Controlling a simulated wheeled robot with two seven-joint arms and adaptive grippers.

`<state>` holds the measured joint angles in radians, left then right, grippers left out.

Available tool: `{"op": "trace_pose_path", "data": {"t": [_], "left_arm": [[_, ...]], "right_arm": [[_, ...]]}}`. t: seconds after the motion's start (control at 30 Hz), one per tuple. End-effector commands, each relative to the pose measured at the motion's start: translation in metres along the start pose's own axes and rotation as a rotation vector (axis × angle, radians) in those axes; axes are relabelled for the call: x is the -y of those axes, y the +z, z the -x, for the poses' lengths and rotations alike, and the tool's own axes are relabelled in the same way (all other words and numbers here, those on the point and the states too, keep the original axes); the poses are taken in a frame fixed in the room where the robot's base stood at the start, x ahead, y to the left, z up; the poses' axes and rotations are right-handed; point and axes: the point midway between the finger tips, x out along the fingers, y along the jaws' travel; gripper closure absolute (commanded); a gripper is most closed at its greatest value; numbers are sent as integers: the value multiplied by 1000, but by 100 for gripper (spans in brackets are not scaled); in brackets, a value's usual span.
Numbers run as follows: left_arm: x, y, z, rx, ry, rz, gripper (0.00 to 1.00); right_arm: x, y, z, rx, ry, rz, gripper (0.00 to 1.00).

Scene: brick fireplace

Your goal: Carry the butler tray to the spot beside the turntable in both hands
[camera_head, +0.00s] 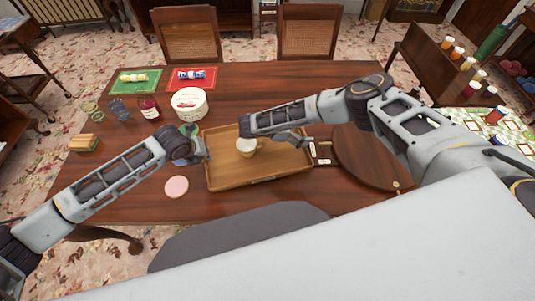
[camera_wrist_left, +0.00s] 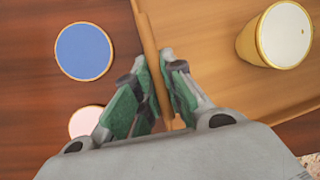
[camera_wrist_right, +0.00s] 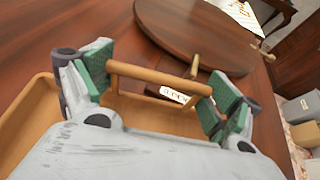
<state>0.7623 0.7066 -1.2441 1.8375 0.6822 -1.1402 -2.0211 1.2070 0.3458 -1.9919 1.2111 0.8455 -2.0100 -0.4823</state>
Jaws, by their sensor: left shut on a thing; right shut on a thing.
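The wooden butler tray (camera_head: 258,182) is at the middle of the table, left of the round dark turntable (camera_head: 362,150). A cream cup (camera_head: 246,148) stands in the tray, partly behind my right arm. My left gripper (camera_wrist_left: 160,92) is shut on the tray's left side, one finger on each side of the rim. My right gripper (camera_wrist_right: 155,88) is shut on the tray's right handle (camera_wrist_right: 160,78), with the bar spanning between the fingers. The turntable (camera_wrist_right: 190,35) lies just beyond this handle. I cannot tell whether the tray touches the table.
A pink coaster (camera_head: 176,187) and a blue coaster (camera_wrist_left: 84,51) lie left of the tray. Small labels (camera_head: 323,162) lie between tray and turntable. Clear table extends behind the tray.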

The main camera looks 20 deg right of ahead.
Motion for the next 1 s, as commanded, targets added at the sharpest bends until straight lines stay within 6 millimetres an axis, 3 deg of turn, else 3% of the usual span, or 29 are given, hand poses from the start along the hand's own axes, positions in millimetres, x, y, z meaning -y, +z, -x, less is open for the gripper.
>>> {"op": "trace_pose_path", "data": {"t": [0.77, 0.8, 0.93, 1.0], "left_arm": [[-3, -5, -13, 2, -1, 0, 100], [-3, -5, -13, 0, 0, 0, 84], [-3, -5, -13, 0, 0, 0, 67], [-3, -5, -13, 0, 0, 0, 67]], "right_arm": [[0, -14, -6, 1, 0, -1, 57], [0, -13, -6, 0, 0, 0, 5], [0, -13, -6, 0, 0, 0, 0], [0, -13, -6, 0, 0, 0, 0]]}}
